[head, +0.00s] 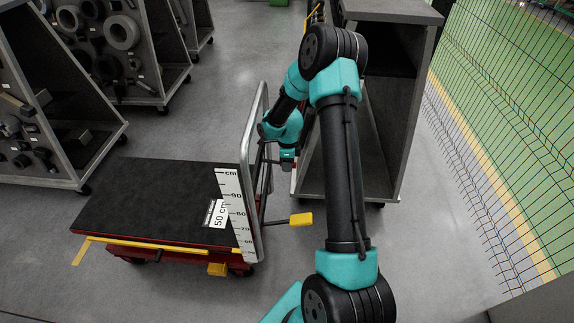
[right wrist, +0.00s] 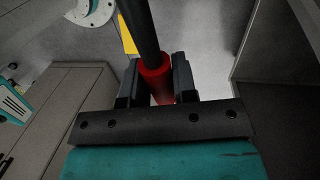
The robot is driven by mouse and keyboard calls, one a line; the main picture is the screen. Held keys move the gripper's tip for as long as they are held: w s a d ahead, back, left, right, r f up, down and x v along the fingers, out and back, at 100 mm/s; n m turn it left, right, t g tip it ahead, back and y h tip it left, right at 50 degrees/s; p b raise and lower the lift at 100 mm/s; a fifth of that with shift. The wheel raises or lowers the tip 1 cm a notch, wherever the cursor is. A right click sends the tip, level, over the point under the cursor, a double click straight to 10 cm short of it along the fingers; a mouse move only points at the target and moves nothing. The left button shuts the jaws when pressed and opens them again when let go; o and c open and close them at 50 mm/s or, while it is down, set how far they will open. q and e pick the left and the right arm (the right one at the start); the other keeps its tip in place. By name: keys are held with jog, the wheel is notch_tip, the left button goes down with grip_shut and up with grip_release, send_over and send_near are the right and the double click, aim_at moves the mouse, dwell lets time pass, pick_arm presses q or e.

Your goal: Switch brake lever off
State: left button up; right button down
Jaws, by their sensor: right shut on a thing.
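In the right wrist view, a dark rod with a red grip (right wrist: 153,82), which looks like the brake lever, runs between the fingers of my right gripper (right wrist: 155,72). The gripper is shut on the red grip. In the head view my right gripper (head: 287,163) is just right of the handle frame of a cart (head: 150,198). The red grip cannot be made out clearly there. My left gripper is not in view.
The cart has a metal push handle (head: 247,150) and a yellow pedal (head: 300,219) sticking out on its right. A grey cabinet (head: 385,110) stands close to my right arm. Shelf racks (head: 50,110) stand at left, a wire fence (head: 510,110) at right.

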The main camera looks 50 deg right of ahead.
jog(key=c, duration=0.9)
grip_release()
notch_tip(320, 180, up, 12)
jog(key=w+d, duration=0.1)
jog(key=d, duration=0.1)
jog(key=shift+w, duration=0.15)
jog(key=shift+f, duration=0.1)
